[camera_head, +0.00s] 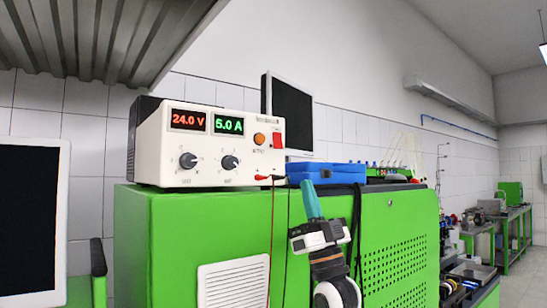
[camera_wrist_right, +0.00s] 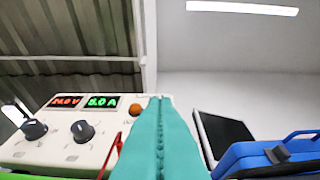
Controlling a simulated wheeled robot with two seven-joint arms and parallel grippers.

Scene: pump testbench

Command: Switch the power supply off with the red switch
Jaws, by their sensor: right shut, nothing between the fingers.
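The power supply (camera_head: 213,147) is a cream box on top of the green cabinet. Its displays are lit and read 24.0 V and 5.0 A. The red switch (camera_head: 278,133) is at the right of its front face, beside a round orange button (camera_head: 259,138). My right gripper (camera_head: 311,200) has teal fingers, shut and empty, pointing up in front of the cabinet, below and to the right of the switch. In the right wrist view the shut fingers (camera_wrist_right: 157,140) stand in front of the panel's right part and hide the switch. My left gripper is not in view.
A blue case (camera_head: 326,173) lies on the cabinet right of the power supply. A dark monitor (camera_head: 290,115) stands behind. Red and black leads (camera_head: 271,230) hang down the green cabinet (camera_head: 190,225) front. A metal canopy (camera_head: 105,35) overhangs at upper left.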

